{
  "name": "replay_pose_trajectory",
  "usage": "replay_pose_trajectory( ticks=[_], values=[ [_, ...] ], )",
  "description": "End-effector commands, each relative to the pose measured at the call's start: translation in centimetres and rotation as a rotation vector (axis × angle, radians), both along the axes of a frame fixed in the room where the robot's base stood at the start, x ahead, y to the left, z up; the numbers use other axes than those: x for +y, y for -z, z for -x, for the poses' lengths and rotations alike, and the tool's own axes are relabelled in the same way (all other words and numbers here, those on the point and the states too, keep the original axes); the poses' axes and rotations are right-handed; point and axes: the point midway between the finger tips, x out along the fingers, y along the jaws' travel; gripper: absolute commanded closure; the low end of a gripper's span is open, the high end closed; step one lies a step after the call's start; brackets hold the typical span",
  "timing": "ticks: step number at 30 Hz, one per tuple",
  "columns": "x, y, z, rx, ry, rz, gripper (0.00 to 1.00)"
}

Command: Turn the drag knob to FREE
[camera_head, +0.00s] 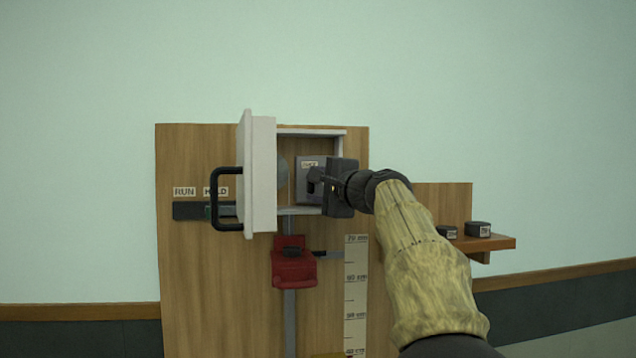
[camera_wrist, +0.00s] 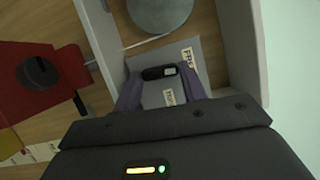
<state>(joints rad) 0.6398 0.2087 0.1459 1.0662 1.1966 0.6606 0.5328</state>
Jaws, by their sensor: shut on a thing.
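The drag knob (camera_wrist: 158,72) is a small dark bar-shaped knob on a grey plate (camera_wrist: 208,52) inside the open white box. One small white label (camera_wrist: 187,58) is beside it and another label (camera_wrist: 168,97) is below it. Their print is too small to read surely. My gripper (camera_wrist: 158,82) has its two purple-grey fingers closed around the knob, one on each side. In the head view my gripper (camera_head: 318,184) reaches into the box from the right and hides the knob. The grey plate with one label (camera_head: 310,164) shows at its left.
The box's white door (camera_head: 258,175) stands open at left with a black handle (camera_head: 226,198). A grey disc (camera_wrist: 160,12) is beside the plate. A red carriage (camera_head: 293,268) sits on a rail below, near a scale (camera_head: 355,290). A shelf (camera_head: 495,243) with dark pucks is at right.

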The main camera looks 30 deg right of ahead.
Motion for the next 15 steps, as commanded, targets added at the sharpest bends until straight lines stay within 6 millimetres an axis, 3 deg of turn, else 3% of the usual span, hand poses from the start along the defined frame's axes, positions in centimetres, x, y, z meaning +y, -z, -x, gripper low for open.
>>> replay_pose_trajectory(
  ticks=[15],
  values=[
    [0.06, 0.01, -0.04, 0.031, -0.003, 0.104, 0.81]
  ],
)
